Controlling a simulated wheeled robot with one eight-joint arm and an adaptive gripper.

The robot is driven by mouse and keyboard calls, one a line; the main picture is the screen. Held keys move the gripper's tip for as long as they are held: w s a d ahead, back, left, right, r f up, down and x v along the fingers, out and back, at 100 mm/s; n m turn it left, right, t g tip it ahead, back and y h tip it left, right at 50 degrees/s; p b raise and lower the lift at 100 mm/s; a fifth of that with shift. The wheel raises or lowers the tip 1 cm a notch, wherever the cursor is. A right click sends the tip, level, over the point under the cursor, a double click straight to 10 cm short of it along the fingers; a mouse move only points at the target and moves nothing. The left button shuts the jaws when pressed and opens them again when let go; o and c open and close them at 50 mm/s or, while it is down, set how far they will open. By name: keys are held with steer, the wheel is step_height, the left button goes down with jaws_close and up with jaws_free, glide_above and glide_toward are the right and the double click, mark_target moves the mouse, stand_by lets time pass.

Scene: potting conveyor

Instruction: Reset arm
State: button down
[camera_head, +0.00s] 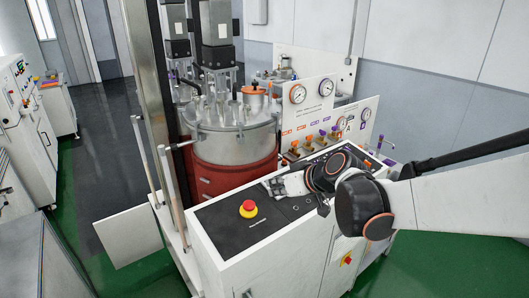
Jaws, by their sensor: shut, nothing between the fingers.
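My arm reaches in from the right edge and bends over the white control cabinet (225,255). My gripper (271,187) is at the end of the arm, above the cabinet's black top panel (215,222). It points left and looks shut and empty. It is small in the picture, and my dark wrist joints hide part of the panel behind it. A red emergency button on a yellow base (248,209) is on the panel, just left of and nearer than my gripper. I cannot tell how high above the panel my gripper is.
A steel-lidded red tank (232,160) stands behind the cabinet. A board with gauges (298,95) and several coloured valves stands at the back right. A metal post (150,80) rises at the left. Green floor (425,265) is clear at lower right.

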steer(key=s+d+f+m+h+b, duration=0.2)
steer(key=s+d+f+b, duration=0.2)
steer(key=s, duration=0.4)
steer(key=s+d+f+m+h+b, duration=0.2)
steer(key=s+d+f+b, duration=0.2)
steer(key=s, duration=0.4)
steer(key=s+d+f+m+g+h+b, duration=0.1)
steer(key=s+d+f+b, duration=0.3)
steer(key=s, duration=0.5)
steer(key=shift+d+m+h, duration=0.5)
steer(key=shift+d+h, duration=0.3)
steer(key=shift+d, duration=0.1)
steer(key=shift+w, duration=0.1)
